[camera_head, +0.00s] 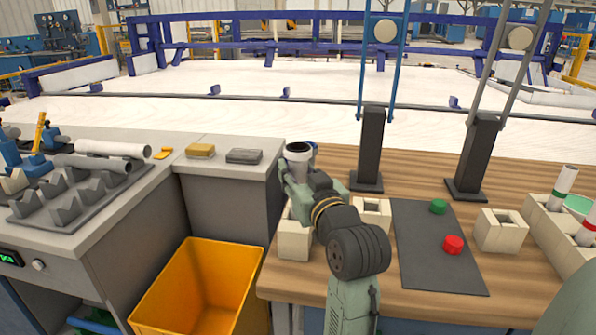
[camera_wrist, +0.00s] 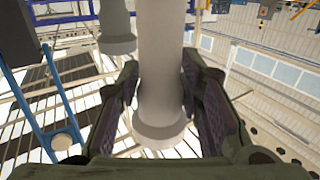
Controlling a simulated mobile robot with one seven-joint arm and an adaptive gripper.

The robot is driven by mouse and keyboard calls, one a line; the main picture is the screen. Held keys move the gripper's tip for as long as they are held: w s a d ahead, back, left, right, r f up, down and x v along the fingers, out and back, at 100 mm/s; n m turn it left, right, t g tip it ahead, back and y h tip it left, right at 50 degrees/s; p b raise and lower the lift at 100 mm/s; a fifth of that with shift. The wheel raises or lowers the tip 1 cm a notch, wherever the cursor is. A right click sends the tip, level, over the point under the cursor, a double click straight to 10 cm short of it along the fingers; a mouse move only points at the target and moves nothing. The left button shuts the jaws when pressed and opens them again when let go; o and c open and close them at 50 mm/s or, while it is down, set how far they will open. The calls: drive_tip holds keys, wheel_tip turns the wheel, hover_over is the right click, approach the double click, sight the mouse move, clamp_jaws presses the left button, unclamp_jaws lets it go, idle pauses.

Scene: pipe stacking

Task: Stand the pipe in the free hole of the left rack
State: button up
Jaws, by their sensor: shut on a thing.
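My gripper (camera_head: 296,172) is shut on a pale grey pipe (camera_wrist: 160,70), whose shaft runs between the two fingers in the wrist view. In the head view the pipe's round white end (camera_head: 298,147) shows above the gripper, over the left edge of the wooden table; most of its length is hidden. Beige blocks of the left rack (camera_head: 293,242) show on both sides of my arm, below the gripper. The block right of my arm (camera_head: 372,203) has an open square hole in its top. My arm hides the rack's middle. The pipe's lower end is not visible in the head view.
Two dark posts (camera_head: 371,150) stand behind the rack. A dark mat (camera_head: 425,265) holds a green cap (camera_head: 438,206) and a red cap (camera_head: 453,245). Another beige rack (camera_head: 500,232) is to the right. A grey bench (camera_head: 120,200) and yellow bin (camera_head: 200,290) are left.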

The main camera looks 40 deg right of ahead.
drive_tip(key=shift+f+b, duration=1.6)
drive_tip(key=shift+f, duration=0.75)
drive_tip(key=o, duration=1.2)
drive_tip(key=v, duration=1.2)
